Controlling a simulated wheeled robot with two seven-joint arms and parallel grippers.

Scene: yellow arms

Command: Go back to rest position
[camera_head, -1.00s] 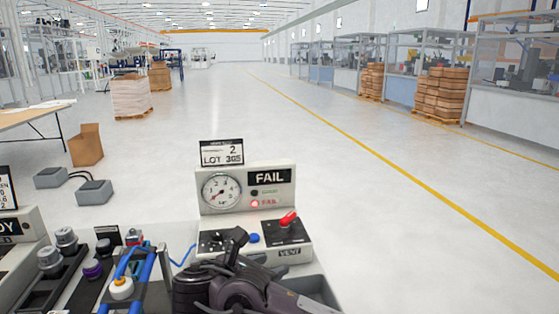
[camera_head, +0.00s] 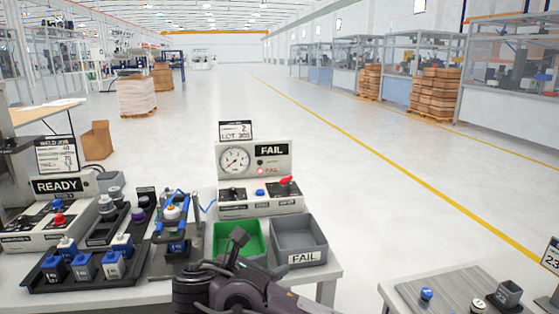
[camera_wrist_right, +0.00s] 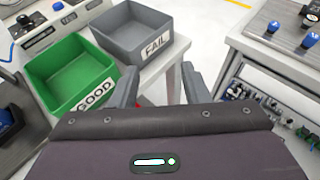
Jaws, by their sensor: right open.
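My right gripper (camera_wrist_right: 162,88) is open, with nothing visible between its two grey fingers in the right wrist view. Its fingers are over the floor and table edge, beside the bins. My dark right wrist (camera_head: 235,288) shows at the bottom middle of the head view, in front of the green bin. My left gripper is not in either view.
A green GOOD bin (camera_wrist_right: 58,72) and a grey FAIL bin (camera_head: 299,243) stand near the table's right edge. Behind them is a gauge box (camera_head: 266,162) reading FAIL. A READY box (camera_head: 55,212) and racks are left. A second table (camera_head: 393,289) stands right, across a gap.

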